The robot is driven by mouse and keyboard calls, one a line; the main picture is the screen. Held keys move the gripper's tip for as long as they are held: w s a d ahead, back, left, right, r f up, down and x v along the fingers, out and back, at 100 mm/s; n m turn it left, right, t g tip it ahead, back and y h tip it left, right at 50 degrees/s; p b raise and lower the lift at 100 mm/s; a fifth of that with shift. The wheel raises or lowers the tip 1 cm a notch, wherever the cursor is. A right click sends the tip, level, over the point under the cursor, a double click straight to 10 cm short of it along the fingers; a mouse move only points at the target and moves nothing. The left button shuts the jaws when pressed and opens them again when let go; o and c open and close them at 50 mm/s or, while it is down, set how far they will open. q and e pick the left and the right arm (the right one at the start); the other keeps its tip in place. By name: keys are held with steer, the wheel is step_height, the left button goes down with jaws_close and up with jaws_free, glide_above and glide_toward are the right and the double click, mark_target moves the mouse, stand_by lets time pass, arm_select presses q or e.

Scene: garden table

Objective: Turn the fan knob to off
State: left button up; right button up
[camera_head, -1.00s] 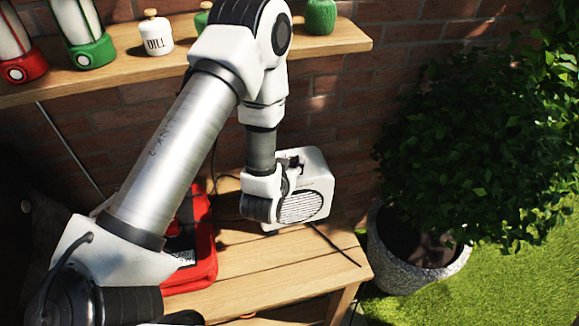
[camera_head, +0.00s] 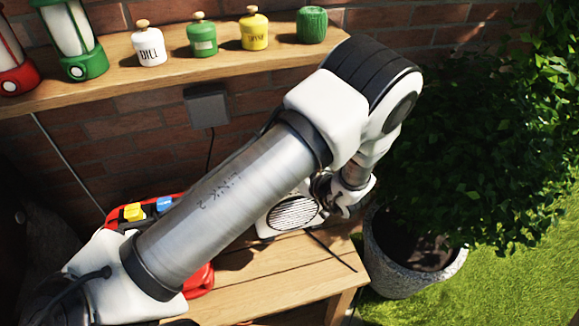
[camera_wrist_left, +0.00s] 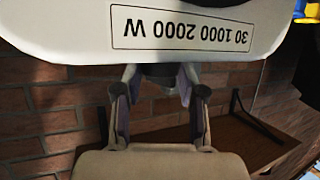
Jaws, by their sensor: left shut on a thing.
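The fan (camera_head: 292,213) is a small white heater box with a round slatted grille, on the wooden table in the head view. My left arm crosses in front of its upper part. My left gripper (camera_head: 341,197) is at the fan's right side. In the left wrist view, the fan's white face (camera_wrist_left: 60,25) fills the top, with an upside-down label reading "30 1000 2000 W". There, my left gripper (camera_wrist_left: 162,80) is shut on a small dark part below the label, apparently the fan knob (camera_wrist_left: 160,72), mostly hidden by the fingers. My right gripper is not in view.
A red case (camera_head: 200,278) with yellow and blue items stands left of the fan, partly behind my arm. A shelf (camera_head: 130,78) with jars and lanterns runs above. A potted bush (camera_head: 385,262) stands close on the right. The table front is clear.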

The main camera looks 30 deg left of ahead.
arm_select(q)
steer(key=n+g, duration=0.2)
steer(key=g, duration=0.1)
steer(key=shift+w+f+n+y, duration=0.15)
steer(key=shift+n+y, duration=0.15)
steer(key=shift+n, duration=0.1)
steer(key=n+g, duration=0.1)
steer(key=n+g+b, duration=0.1)
steer(key=g, duration=0.1)
steer(key=shift+w+f+n, duration=0.1)
steer(key=shift+f+n, duration=0.1)
steer(key=shift+n, duration=0.2)
steer(key=n+g+b, duration=0.1)
steer(key=g+b, duration=0.1)
steer(key=n+g+h+b, duration=0.1)
steer(key=n+g+b, duration=0.1)
steer(key=n+g+h+b, duration=0.1)
steer(key=n+g, duration=0.1)
steer(key=shift+w+a+f+b, duration=0.1)
steer(key=shift+w+a+b, duration=0.15)
steer(key=shift+b, duration=0.15)
steer(key=shift+n+g+h+b, duration=0.9)
steer(key=shift+n+b, duration=0.1)
steer(key=shift+r+n+g+b, duration=0.25)
steer(key=shift+n+g+b, duration=0.15)
steer(key=shift+w+h, duration=0.1)
steer(key=shift+h, duration=0.2)
steer(key=shift+r, duration=0.1)
